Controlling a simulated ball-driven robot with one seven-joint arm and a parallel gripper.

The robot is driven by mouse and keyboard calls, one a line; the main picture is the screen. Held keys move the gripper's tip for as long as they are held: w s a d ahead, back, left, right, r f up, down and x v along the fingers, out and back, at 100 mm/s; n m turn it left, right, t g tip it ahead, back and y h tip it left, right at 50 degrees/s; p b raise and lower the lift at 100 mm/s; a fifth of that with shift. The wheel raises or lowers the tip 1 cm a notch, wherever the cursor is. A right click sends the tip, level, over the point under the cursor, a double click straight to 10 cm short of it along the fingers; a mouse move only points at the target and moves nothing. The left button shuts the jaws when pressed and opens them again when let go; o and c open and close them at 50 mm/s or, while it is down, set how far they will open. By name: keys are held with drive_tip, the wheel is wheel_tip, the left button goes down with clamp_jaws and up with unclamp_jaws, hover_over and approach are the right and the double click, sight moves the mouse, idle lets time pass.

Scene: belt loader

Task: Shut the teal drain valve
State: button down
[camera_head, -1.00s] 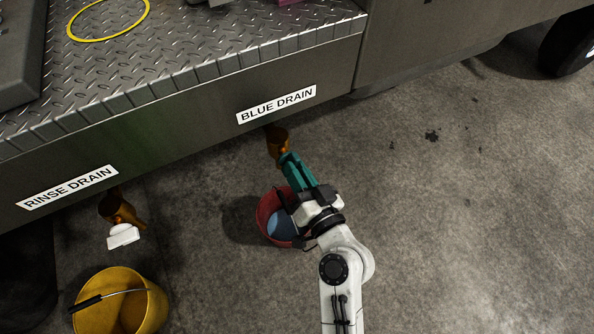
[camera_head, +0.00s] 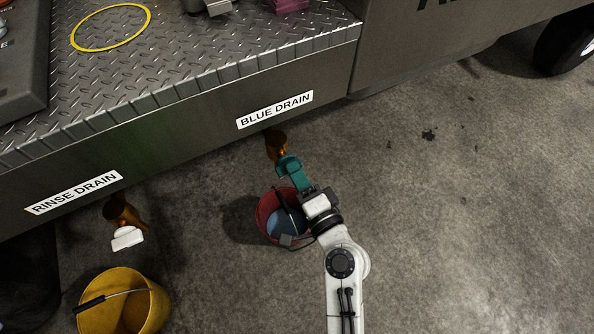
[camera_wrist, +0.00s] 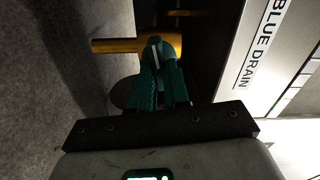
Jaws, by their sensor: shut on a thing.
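The teal drain valve handle (camera_head: 289,163) is on the brass outlet (camera_head: 276,144) below the "BLUE DRAIN" label (camera_head: 275,110). My gripper (camera_head: 297,177) reaches it from below right and is shut on the handle. In the wrist view, the gripper's dark teal fingers (camera_wrist: 160,78) close around the handle (camera_wrist: 154,50), in front of the brass pipe (camera_wrist: 110,46). The fingers hide part of the handle, and the similar colours blur where one ends. I cannot tell from these views whether the valve is fully shut.
A red bucket (camera_head: 265,225) with blue liquid stands under the outlet, close beside my wrist. At left, a white-handled valve (camera_head: 127,238) is under "RINSE DRAIN", above a yellow bucket (camera_head: 155,310). The truck's side overhangs the outlets. The concrete floor at right is clear.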

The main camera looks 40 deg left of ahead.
drive_tip(key=shift+m, duration=1)
drive_tip(key=shift+f, duration=0.1)
drive_tip(key=c, duration=1.1)
unclamp_jaws()
drive_tip(key=v, duration=1.1)
drive_tip(key=shift+p, duration=0.3)
